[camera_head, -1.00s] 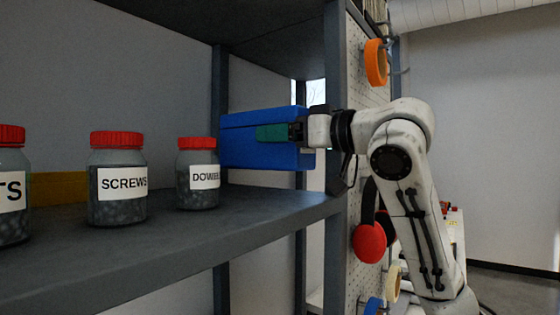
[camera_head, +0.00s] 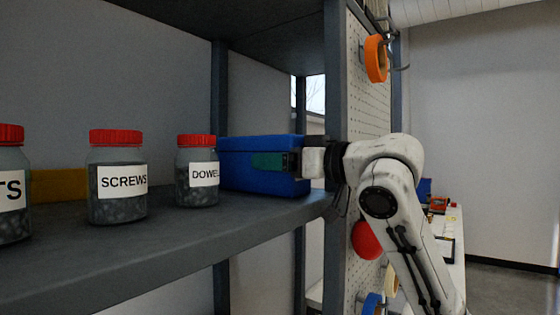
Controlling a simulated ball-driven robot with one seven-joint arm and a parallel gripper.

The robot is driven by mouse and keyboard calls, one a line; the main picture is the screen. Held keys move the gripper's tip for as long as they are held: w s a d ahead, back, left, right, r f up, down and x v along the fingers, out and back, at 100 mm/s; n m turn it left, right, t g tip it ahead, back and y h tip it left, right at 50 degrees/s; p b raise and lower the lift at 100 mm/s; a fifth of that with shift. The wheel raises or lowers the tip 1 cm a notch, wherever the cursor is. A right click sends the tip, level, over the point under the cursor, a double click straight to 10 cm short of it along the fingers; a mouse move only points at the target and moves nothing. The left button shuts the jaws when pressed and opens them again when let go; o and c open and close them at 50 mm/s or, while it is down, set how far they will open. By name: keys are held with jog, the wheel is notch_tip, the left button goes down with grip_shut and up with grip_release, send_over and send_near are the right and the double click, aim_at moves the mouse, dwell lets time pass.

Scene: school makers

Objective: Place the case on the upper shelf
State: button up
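The blue case (camera_head: 262,180) is at the right end of the grey shelf (camera_head: 190,240), just right of the jar labelled DOWEL. Its underside is at the shelf surface and looks level; I cannot tell for sure whether it touches. A green part (camera_head: 268,161) shows on its near side, by my gripper. My gripper (camera_head: 298,162) is at the case's right end, its arm reaching in from the right past the shelf post. The fingers are mostly hidden by the arm and post, so their grip is hard to see, but the case has moved along with them.
Jars with red lids, SCREWS (camera_head: 118,180), DOWEL (camera_head: 198,175) and a cut-off one (camera_head: 12,185), stand to the left. A yellow object (camera_head: 58,184) lies behind them. The grey post (camera_head: 336,100) and pegboard (camera_head: 370,110) with orange tape (camera_head: 376,58) flank my arm.

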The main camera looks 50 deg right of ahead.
jog(key=o, duration=0.3)
jog(key=shift+r, duration=0.1)
jog(key=shift+s+r, duration=0.1)
jog(key=shift+s, duration=0.05)
jog(key=s+b, duration=0.1)
jog(key=s, duration=1)
jog(key=shift+s+d, duration=0.25)
jog(key=shift+s, duration=0.15)
